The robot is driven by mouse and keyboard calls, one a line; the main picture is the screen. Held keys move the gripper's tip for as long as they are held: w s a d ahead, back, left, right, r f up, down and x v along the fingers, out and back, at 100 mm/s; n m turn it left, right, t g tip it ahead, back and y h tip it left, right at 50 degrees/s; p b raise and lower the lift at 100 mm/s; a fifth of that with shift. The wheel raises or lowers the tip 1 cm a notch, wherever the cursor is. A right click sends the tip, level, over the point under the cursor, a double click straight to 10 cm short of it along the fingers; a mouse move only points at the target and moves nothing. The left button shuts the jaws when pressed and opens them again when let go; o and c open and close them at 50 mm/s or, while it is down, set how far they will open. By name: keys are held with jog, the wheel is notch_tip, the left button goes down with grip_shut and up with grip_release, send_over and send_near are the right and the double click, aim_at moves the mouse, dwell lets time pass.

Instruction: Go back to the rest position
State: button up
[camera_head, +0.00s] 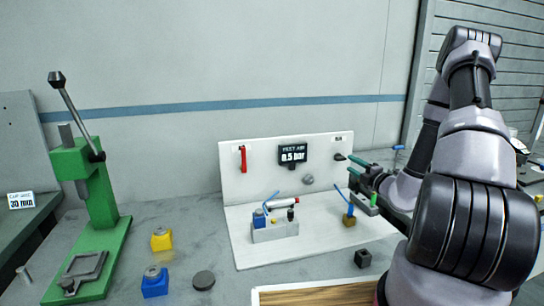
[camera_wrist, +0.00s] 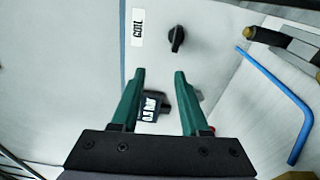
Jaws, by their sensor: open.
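My gripper (camera_head: 352,178) has two green fingers and is in front of the right part of a white upright panel (camera_head: 262,185). In the wrist view my gripper (camera_wrist: 159,75) is open, with nothing between the fingertips. Beyond its fingers the panel shows a black knob (camera_wrist: 176,40), a small label (camera_wrist: 137,27) and part of the dark display (camera_wrist: 151,107).
A blue bent rod (camera_head: 345,197) rises from a brass block (camera_head: 349,220) just below my gripper. A white fixture (camera_head: 275,231) stands on the panel's base. A green press (camera_head: 95,200), yellow (camera_head: 161,240) and blue (camera_head: 154,283) pots, and a dark block (camera_head: 362,258) stand on the bench.

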jog(key=s+a+r+n+g+y, duration=0.3)
jog(key=a+r+n+g+y, duration=0.2)
jog(key=a+r+n+y, duration=0.5)
jog(key=s+a+r+n+g+h, duration=0.2)
jog(key=s+a+r+n+g, duration=0.8)
jog(key=n, duration=0.6)
jog(key=s+d+r+n+t+h, duration=0.2)
jog(key=s+d+r+n+h, duration=0.2)
jog(key=s+n, duration=0.4)
jog(key=s+d+r+n+t+h, duration=0.2)
jog(key=s+d+r+n+h, duration=0.2)
jog(key=s+n+h, duration=0.3)
jog(key=s+n, duration=0.1)
jog(key=n, duration=0.3)
jog(key=shift+s+r+n+t, duration=0.2)
jog(key=shift+n+t, duration=0.2)
